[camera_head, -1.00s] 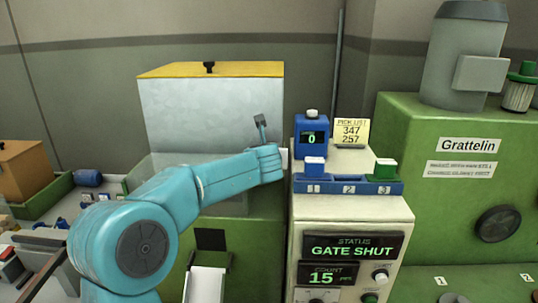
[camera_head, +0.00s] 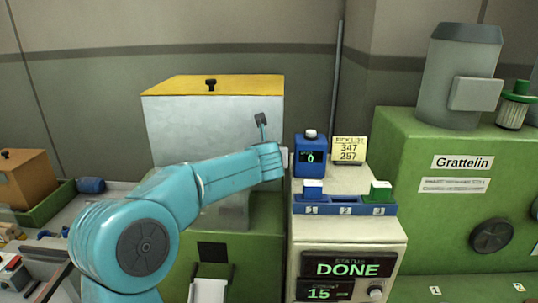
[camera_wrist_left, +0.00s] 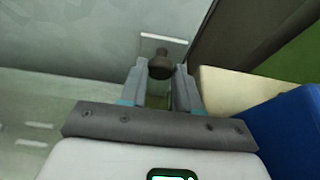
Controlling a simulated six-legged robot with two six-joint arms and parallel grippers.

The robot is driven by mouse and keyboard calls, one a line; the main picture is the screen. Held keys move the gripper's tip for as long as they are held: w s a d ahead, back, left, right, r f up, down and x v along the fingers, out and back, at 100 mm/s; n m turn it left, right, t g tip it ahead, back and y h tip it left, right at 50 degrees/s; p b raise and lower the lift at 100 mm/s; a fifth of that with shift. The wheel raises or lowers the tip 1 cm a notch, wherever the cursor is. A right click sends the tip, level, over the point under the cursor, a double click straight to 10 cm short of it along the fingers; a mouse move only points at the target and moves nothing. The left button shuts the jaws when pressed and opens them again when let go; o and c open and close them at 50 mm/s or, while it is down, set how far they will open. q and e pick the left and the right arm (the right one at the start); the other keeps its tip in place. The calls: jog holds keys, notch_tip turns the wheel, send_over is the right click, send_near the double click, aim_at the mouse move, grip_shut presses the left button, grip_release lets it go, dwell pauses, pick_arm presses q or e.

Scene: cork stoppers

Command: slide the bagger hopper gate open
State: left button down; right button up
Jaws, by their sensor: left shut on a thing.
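The bagger is a pale bin with a yellow lid (camera_head: 212,87) above a green base (camera_head: 262,220). My left arm reaches across its front in the head view, and its gripper is hidden behind the wrist there. In the left wrist view my left gripper (camera_wrist_left: 161,80) has its two grey fingers either side of a dark round knob (camera_wrist_left: 160,64) and is shut on it. A pale plate (camera_wrist_left: 178,45) shows behind the knob. The status display (camera_head: 347,267) reads DONE, and the count display (camera_head: 325,293) reads 15. My right gripper is not in view.
Right of the bagger, a cream console carries a blue counter (camera_head: 310,157) showing 0, a pick-list card (camera_head: 348,148) and a blue numbered rack (camera_head: 345,209). A green Grattelin machine (camera_head: 440,160) stands further right. A wooden box (camera_head: 28,178) stands left.

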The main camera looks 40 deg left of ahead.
pick_arm(q)
jog(key=c, duration=0.9)
grip_release()
jog(key=shift+r, duration=0.35)
jog(key=shift+o, duration=0.4)
jog(key=shift+f, duration=0.1)
jog(key=b+v, duration=0.3)
jog(key=v, duration=1.3)
jog(key=shift+s, duration=0.15)
jog(key=shift+d+f, duration=0.1)
jog(key=shift+d, duration=0.05)
